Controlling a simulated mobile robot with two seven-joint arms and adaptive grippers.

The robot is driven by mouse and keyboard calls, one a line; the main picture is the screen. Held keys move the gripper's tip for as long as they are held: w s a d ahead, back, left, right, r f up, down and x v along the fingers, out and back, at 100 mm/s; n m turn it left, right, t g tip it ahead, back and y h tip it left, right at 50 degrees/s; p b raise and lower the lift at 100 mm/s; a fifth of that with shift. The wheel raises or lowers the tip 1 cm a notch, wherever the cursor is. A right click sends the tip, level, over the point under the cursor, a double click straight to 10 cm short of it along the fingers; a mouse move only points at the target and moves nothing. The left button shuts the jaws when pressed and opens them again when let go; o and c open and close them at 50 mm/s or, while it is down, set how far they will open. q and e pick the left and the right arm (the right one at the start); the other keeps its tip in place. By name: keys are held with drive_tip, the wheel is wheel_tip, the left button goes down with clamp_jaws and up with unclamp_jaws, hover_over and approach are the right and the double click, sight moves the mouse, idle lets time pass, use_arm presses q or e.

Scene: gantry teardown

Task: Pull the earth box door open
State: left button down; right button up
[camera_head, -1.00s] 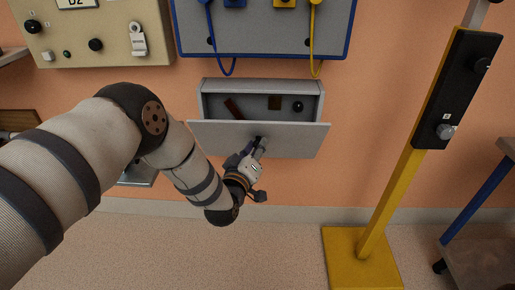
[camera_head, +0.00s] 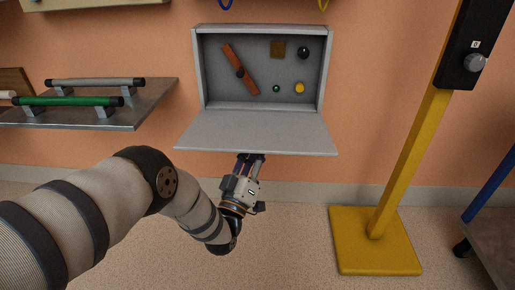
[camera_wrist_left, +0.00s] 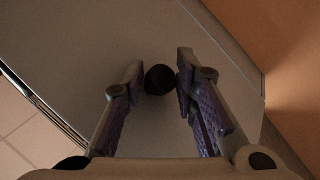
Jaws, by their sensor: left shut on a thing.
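The earth box (camera_head: 203,78) is a grey box on the orange wall in the head view. Its door (camera_head: 240,131) is folded down, hinged along the bottom edge, and lies close to level. In the left wrist view my left gripper (camera_wrist_left: 160,80) is shut on a dark round knob (camera_wrist_left: 158,79) on the door's face. My right gripper is not in view.
A yellow post on a yellow base plate (camera_head: 375,252) stands to the right, with a black control box (camera_head: 470,50). A metal shelf (camera_head: 150,100) with green and grey bars (camera_head: 80,101) is at left. The floor below the box is clear.

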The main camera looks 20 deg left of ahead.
use_arm(q)
drive_tip(key=shift+w+a+f+m+t+h+b, duration=0.1)
drive_tip(key=shift+w+a+f+m+t+b, duration=0.15)
drive_tip(key=shift+f+t+b, duration=0.45)
drive_tip(key=shift+w+a+f+m+t+h+b, duration=0.1)
drive_tip(key=shift+w+a+f+m+t+b, duration=0.15)
drive_tip(key=shift+f+b, duration=0.5)
drive_tip(key=shift+w+a+f+m+t+h+b, duration=0.15)
drive_tip(key=shift+w+f+t+b, duration=0.25)
drive_tip(key=shift+b, duration=0.6)
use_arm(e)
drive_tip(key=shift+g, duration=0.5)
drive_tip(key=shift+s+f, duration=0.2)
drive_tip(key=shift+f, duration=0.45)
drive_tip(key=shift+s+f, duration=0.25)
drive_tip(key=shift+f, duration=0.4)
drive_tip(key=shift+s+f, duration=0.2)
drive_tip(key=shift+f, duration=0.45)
use_arm(q)
drive_tip(key=shift+s+r, duration=0.1)
drive_tip(key=c, duration=1.5)
unclamp_jaws()
drive_tip(key=shift+o, duration=0.2)
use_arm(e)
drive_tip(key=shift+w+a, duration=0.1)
use_arm(q)
drive_tip(key=shift+s+d+f, duration=0.1)
drive_tip(key=shift+d+f, duration=0.15)
